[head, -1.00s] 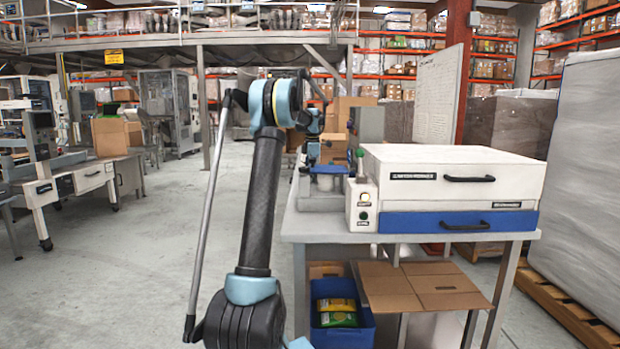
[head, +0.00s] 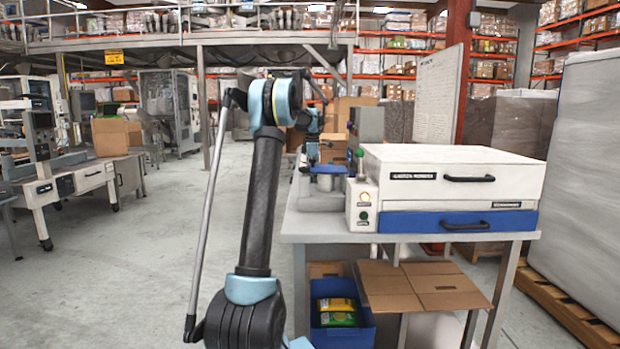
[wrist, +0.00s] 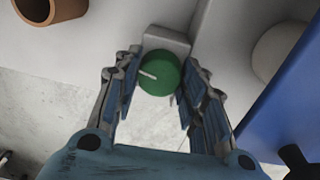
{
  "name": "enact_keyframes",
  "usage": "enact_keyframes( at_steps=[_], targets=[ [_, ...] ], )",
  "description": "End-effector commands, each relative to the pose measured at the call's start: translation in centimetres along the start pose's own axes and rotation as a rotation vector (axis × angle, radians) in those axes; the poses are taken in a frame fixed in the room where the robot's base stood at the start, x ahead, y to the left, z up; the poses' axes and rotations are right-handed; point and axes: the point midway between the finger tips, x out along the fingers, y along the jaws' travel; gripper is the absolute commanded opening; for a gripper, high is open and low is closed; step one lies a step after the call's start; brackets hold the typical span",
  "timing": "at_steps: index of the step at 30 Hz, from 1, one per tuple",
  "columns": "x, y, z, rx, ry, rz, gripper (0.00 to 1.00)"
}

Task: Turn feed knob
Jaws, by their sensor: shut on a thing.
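The feed knob (wrist: 160,75) is a round green knob with a white pointer line, in the upper middle of the wrist view. The line points to the left and slightly up. My gripper (wrist: 159,82) has one blue-padded finger on each side of the knob and is shut on it. The knob cannot be made out in the head view.
A white and blue drawer unit (head: 455,190) stands right of my gripper, with a control box (head: 362,205) and a green-topped lever (head: 360,165). In the wrist view a brown cup-like thing (wrist: 48,10) is at upper left and a blue panel (wrist: 285,95) at right.

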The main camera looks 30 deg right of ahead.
Motion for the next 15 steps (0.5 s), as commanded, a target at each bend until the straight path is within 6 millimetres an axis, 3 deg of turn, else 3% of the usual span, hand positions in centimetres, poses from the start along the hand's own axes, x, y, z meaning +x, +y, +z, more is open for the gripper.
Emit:
enact_keyframes(
  at_steps=[15],
  targets=[
    [-0.05, 0.34, -0.04, 0.477, -0.025, 0.009, 0.14]
  ],
)
